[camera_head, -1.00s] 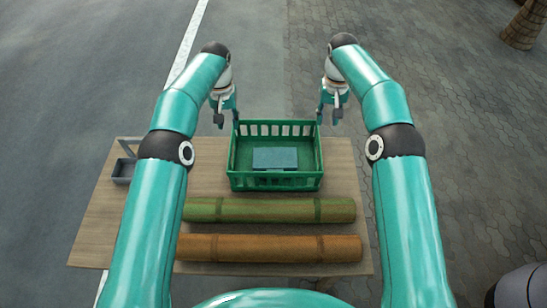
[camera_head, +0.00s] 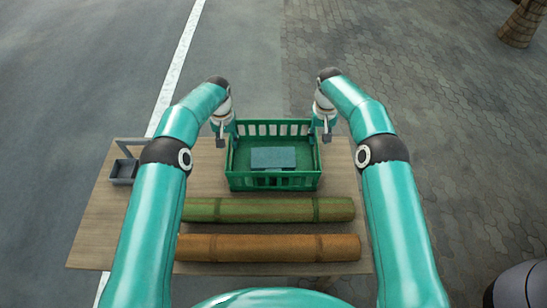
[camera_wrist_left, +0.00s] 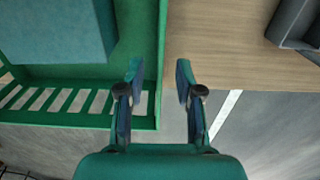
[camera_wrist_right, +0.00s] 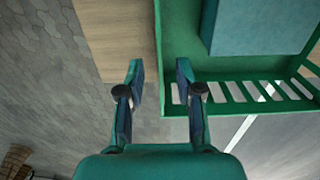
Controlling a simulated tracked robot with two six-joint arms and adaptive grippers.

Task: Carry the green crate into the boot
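The green crate (camera_head: 240,183) stands upright on a wooden board, with slatted sides and a flat blue-green box (camera_head: 274,158) inside it. My left gripper (camera_head: 220,138) is at the crate's left side near the far corner. In the left wrist view its fingers (camera_wrist_left: 160,75) are apart, one on each side of the crate's side wall (camera_wrist_left: 161,50). My right gripper (camera_head: 327,133) is at the crate's right side near the far corner. In the right wrist view its fingers (camera_wrist_right: 160,75) are apart, straddling the other side wall (camera_wrist_right: 161,45). I cannot tell whether any finger touches the wall. No boot is recognisable.
A green bamboo-like pole (camera_head: 268,210) and an orange-brown one (camera_head: 268,247) lie in front of the crate on the wooden board (camera_head: 110,215). A small grey handled tray (camera_head: 123,172) sits at the board's left. Open paving lies beyond.

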